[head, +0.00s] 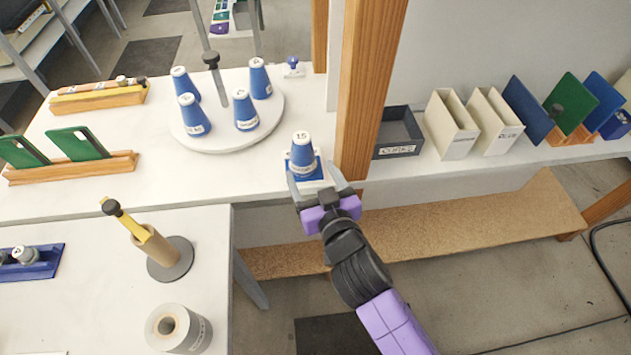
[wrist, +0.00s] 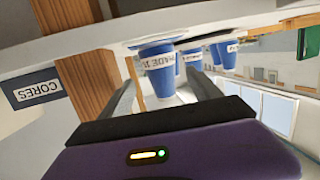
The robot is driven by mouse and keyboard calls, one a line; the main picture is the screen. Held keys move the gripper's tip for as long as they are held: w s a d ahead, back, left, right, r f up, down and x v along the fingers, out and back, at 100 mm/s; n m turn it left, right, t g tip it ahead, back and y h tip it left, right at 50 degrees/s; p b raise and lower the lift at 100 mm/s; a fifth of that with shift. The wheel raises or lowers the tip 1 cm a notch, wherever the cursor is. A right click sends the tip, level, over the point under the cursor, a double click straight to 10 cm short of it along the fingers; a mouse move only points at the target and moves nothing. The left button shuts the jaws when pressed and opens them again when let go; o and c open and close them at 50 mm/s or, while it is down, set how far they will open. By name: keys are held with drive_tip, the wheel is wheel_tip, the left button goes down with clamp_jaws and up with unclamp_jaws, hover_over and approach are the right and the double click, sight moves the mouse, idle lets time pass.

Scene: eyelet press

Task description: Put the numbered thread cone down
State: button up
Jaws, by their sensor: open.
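The blue thread cone (head: 302,154) with a white top numbered 15 stands upright on a small blue-and-white base (head: 318,171) near the table's front edge, beside the wooden post. It also shows in the wrist view (wrist: 157,68), where its label is partly readable. My gripper (head: 318,184) is open at the front of this cone. In the wrist view its two fingers (wrist: 165,98) lie to either side of the cone with room between them. Whether either finger touches the cone cannot be told.
A round white turntable (head: 215,143) with several blue cones and a dark-knobbed post stands left behind. The wooden post (head: 366,90) rises close on the right. A grey bin labelled CORES (head: 398,133) and cream holders (head: 450,127) stand beyond it. Green boards (head: 77,144) stand at left.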

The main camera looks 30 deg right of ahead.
drive_tip(key=shift+v, duration=1.05)
drive_tip(key=shift+s, duration=0.1)
drive_tip(key=s+f+y, duration=0.1)
drive_tip(key=s+f, duration=0.2)
drive_tip(key=s, duration=0.6)
drive_tip(key=s+d+r, duration=0.1)
drive_tip(key=s+r, duration=0.2)
drive_tip(key=s, duration=0.8)
drive_tip(key=s+d+r+n+y, duration=0.1)
drive_tip(key=s+r, duration=0.3)
drive_tip(key=s, duration=0.8)
drive_tip(key=shift+d+g, duration=0.2)
drive_tip(key=shift+g, duration=0.1)
drive_tip(key=shift+s+f, duration=0.1)
drive_tip(key=shift+s, duration=0.05)
